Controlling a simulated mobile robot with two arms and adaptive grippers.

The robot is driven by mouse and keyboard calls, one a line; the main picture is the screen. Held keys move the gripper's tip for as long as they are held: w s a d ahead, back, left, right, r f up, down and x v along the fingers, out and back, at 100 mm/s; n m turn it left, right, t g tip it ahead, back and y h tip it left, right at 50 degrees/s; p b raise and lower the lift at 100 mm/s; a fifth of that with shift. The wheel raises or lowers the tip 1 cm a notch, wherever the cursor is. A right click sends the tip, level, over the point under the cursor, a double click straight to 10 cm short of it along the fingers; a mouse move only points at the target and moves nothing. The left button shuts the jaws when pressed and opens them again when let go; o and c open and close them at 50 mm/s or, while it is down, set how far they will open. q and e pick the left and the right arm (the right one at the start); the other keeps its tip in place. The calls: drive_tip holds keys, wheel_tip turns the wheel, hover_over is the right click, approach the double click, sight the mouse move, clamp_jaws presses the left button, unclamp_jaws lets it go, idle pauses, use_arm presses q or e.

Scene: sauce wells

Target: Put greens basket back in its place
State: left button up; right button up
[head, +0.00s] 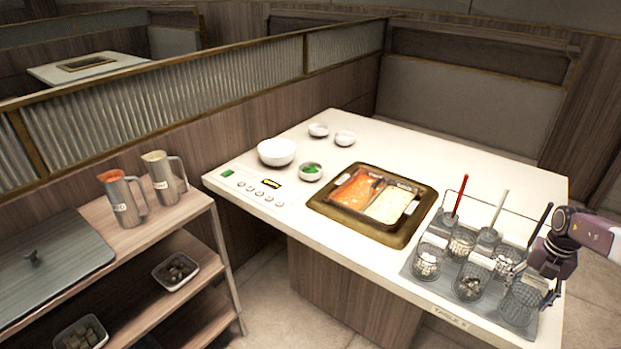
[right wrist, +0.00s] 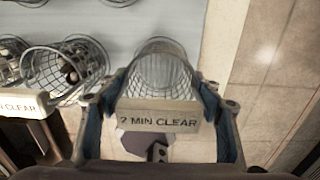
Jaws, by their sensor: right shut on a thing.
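My right gripper (head: 546,272) is at the front right corner of the table. It is shut on a wire basket (head: 522,302), which also shows between the fingers in the right wrist view (right wrist: 164,68). This basket looks upright and empty, with a tag (right wrist: 158,118) reading "2 MIN CLEAR". It is over the right end of the grey tray (head: 408,270); I cannot tell whether it rests there or hangs just above. I see no greens in it. My left gripper is not in view.
Several other wire baskets (head: 470,280) with pale contents stand close on its left, some with upright handles. The hot pot (head: 425,222), a bowl of greens (head: 311,171) and a white bowl (head: 277,151) are farther left. A shelf cart (head: 190,222) stands at left.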

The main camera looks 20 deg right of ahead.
drive_tip(key=shift+f+b, duration=0.3)
drive_tip(key=shift+f, duration=0.05)
idle(0.5)
drive_tip(key=o, duration=1.4)
drive_tip(key=shift+o, duration=0.4)
drive_tip(key=o, duration=0.4)
wheel_tip(320, 180, up, 11)
drive_tip(key=p, duration=0.9)
